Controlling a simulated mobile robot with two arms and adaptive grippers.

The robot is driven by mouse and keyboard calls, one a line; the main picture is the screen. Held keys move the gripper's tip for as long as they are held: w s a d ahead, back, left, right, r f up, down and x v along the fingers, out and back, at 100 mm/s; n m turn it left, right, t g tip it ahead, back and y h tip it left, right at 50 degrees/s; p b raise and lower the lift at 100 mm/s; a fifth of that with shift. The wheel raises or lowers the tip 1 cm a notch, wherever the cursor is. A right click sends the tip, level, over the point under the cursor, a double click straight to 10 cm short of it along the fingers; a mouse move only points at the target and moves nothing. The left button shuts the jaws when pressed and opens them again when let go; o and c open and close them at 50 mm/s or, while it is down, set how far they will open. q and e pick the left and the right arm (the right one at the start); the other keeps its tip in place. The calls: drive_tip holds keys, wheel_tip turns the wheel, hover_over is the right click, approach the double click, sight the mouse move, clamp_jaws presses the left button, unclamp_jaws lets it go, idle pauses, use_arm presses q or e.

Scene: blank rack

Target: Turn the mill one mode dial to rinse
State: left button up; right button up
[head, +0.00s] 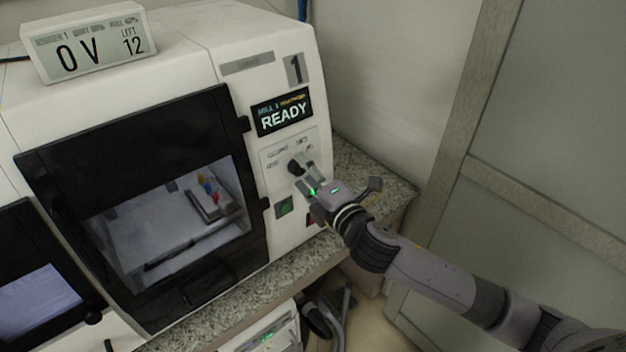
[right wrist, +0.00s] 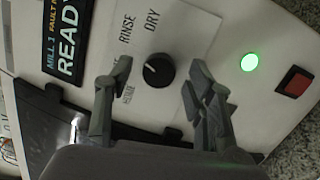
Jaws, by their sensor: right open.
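The mode dial (right wrist: 159,70) is a round black knob on mill one's white front panel (right wrist: 188,28). In the right wrist view, RINSE and DRY are printed above it and another label at its lower left. A pale mark shows on the knob's left side; its exact setting is hard to tell. My right gripper (right wrist: 157,78) is open, one finger on each side of the dial, with gaps showing beside the knob. In the head view the dial (head: 294,168) is partly hidden by my right gripper (head: 306,176). My left gripper is not in view.
A READY display (head: 283,112) is above the dial. A lit green button (right wrist: 249,62) and a red switch (right wrist: 295,81) are beside it. The mill's dark-framed door (head: 120,135) is left of the panel. A granite counter (head: 375,180) lies under the mill.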

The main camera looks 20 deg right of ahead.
drive_tip(key=v, duration=1.2)
drive_tip(key=shift+f, duration=0.1)
drive_tip(key=w+d+f+m+g+h, duration=0.1)
drive_tip(key=d+f+m+g+h, duration=0.2)
drive_tip(key=f, duration=0.9)
drive_tip(key=w+d+f+m+g+h, duration=0.1)
drive_tip(key=w+d+f+m, duration=0.15)
drive_tip(key=d+f, duration=0.7)
drive_tip(key=s+f+m+g, duration=0.2)
drive_tip(key=s+f+m, duration=0.15)
drive_tip(key=f, duration=0.65)
drive_tip(key=s+f+m+g, duration=0.2)
drive_tip(key=s+f, duration=0.3)
drive_tip(key=f, duration=0.5)
drive_tip(key=s+a+f+m+g, duration=0.2)
drive_tip(key=s+f+m+g, duration=0.2)
drive_tip(key=s+f, duration=0.95)
drive_tip(key=s+a+f+m+g, duration=0.1)
drive_tip(key=s+a+f, duration=0.1)
drive_tip(key=s, duration=0.4)
drive_tip(key=s+a+f+m+g, duration=0.1)
drive_tip(key=s+a+f+m, duration=0.1)
drive_tip(key=s+f, duration=0.2)
drive_tip(key=s+a+f+m+g, duration=0.1)
drive_tip(key=s+a+f+g, duration=0.1)
drive_tip(key=s, duration=0.8)
drive_tip(key=shift+a+f+m, duration=0.3)
drive_tip(key=shift+f, duration=0.4)
